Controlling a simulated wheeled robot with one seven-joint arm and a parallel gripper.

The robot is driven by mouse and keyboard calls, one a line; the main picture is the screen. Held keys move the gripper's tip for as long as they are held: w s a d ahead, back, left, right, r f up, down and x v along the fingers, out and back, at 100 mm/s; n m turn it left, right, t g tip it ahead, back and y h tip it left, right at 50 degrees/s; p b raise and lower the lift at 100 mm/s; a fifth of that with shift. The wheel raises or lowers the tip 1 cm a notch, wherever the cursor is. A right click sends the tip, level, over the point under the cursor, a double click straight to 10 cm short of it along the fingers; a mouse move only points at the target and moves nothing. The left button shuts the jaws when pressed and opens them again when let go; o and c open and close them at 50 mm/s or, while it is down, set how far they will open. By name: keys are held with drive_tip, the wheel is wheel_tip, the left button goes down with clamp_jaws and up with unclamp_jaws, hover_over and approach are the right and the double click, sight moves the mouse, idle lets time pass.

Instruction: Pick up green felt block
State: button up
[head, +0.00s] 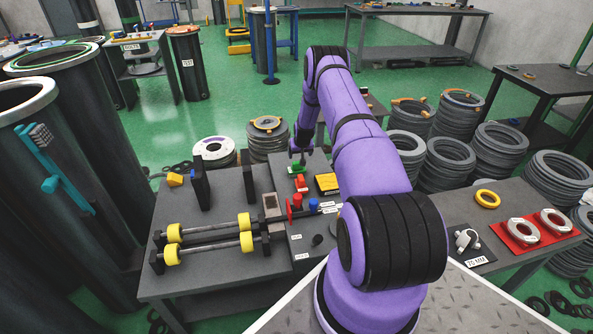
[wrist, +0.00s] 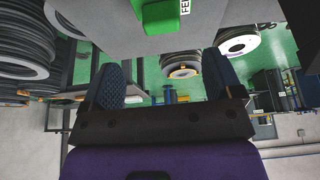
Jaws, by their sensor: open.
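The green felt block (head: 297,170) lies on the far part of the grey workbench, beside a small red piece. In the wrist view the green block (wrist: 162,14) shows at the top edge, partly cut off, next to a white label reading "FE". My gripper (head: 300,156) is by the block at the end of my purple arm; their exact gap is hard to judge in the head view. In the wrist view my gripper (wrist: 168,80) has its two dark fingers wide apart with nothing between them, and the block is beyond the tips, not between them.
Stacked grey rings (head: 450,160) stand on the floor to the right.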

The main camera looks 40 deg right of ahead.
sight(298, 162)
drive_tip(key=x, duration=0.5)
drive_tip(key=shift+x, duration=2.9)
drive_tip(key=shift+w, duration=0.15)
drive_tip(key=shift+r, duration=0.1)
drive_tip(key=c, duration=1.1)
wheel_tip(298, 162, up, 10)
